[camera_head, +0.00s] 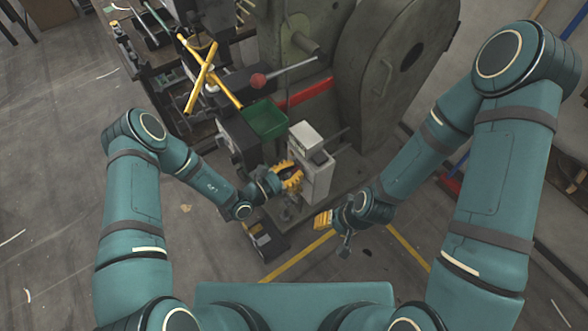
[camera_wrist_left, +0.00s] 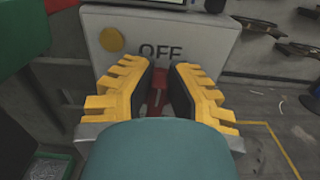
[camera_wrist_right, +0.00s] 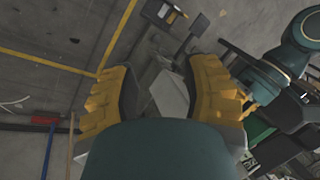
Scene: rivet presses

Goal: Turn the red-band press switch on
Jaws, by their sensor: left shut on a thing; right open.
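The press with the red band (camera_head: 305,94) stands at the top middle of the head view. Its light grey switch box (camera_head: 318,178) is in front of it; in the left wrist view the box (camera_wrist_left: 190,35) shows the word OFF and a round yellow button (camera_wrist_left: 111,40). My left gripper (camera_head: 290,175) is at the box's left side. In the left wrist view my left gripper (camera_wrist_left: 162,80) is shut around a red switch handle (camera_wrist_left: 157,101) below the word OFF; the fingers hide most of it. My right gripper (camera_head: 334,224) is open and empty, low and right of the box.
A green bin (camera_head: 264,119) and a yellow cross handle (camera_head: 207,72) are left of the red band. Yellow floor lines (camera_head: 300,257) and open floor lie in front.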

